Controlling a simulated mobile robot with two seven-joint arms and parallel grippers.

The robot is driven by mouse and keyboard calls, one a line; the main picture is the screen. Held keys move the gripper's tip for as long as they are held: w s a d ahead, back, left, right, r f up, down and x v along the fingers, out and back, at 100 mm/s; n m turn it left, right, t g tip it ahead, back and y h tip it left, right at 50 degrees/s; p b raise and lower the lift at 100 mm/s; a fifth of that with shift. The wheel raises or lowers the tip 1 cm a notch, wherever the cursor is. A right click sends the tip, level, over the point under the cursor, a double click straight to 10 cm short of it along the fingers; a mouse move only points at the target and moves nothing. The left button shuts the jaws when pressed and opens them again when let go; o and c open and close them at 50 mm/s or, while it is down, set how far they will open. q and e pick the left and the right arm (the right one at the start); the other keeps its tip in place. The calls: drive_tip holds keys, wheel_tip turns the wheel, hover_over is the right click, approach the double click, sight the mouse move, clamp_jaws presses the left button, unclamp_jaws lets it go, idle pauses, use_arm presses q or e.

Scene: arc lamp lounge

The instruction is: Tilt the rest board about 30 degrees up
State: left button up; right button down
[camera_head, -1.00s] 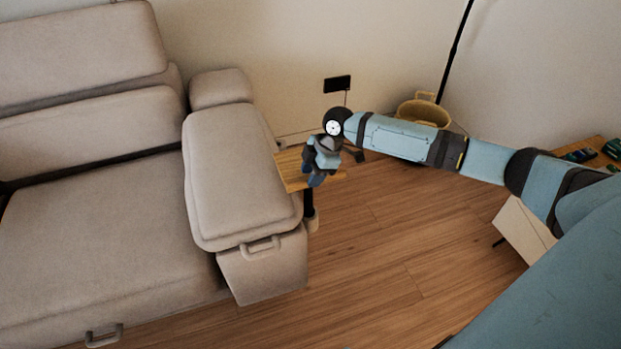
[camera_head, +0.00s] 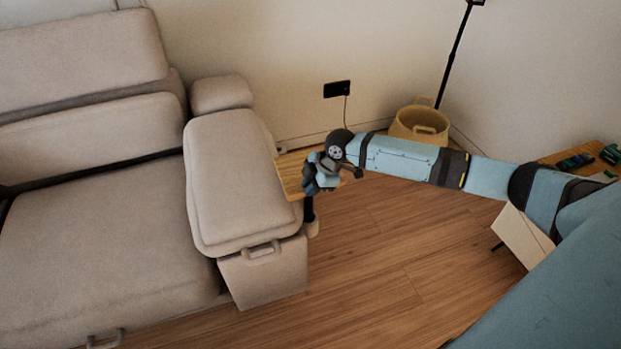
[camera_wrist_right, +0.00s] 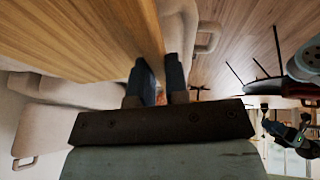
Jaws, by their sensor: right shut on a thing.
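The rest board (camera_head: 291,172) is a light wooden panel beside the sofa's right armrest, on a dark post (camera_head: 309,210). My right gripper (camera_head: 312,187) is at its front edge and covers part of it. In the right wrist view the board (camera_wrist_right: 75,35) runs to the fingers, and the gripper (camera_wrist_right: 161,78) is shut on its edge. The board's exact tilt is hard to tell from the head view. My left gripper is not in view.
The beige sofa armrest (camera_head: 236,180) stands close to the board's left. A yellow basket (camera_head: 420,125) and a lamp pole (camera_head: 455,50) are in the corner behind my arm. A wooden table (camera_head: 590,155) with small green items is at right. Floor in front is clear.

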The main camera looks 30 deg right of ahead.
use_arm(q)
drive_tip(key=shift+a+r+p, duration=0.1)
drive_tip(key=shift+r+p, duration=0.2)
drive_tip(key=shift+p, duration=0.45)
use_arm(e)
drive_tip(key=shift+s+f+n+t+h, duration=0.15)
drive_tip(key=shift+f+n+t, duration=0.05)
drive_tip(key=shift+f+t, duration=0.55)
drive_tip(key=shift+s+f+n+t+h, duration=0.1)
drive_tip(key=shift+f+n+t+h, duration=0.1)
drive_tip(key=shift+f+t, duration=0.55)
drive_tip(key=shift+r, duration=0.25)
drive_tip(key=c, duration=1.1)
unclamp_jaws()
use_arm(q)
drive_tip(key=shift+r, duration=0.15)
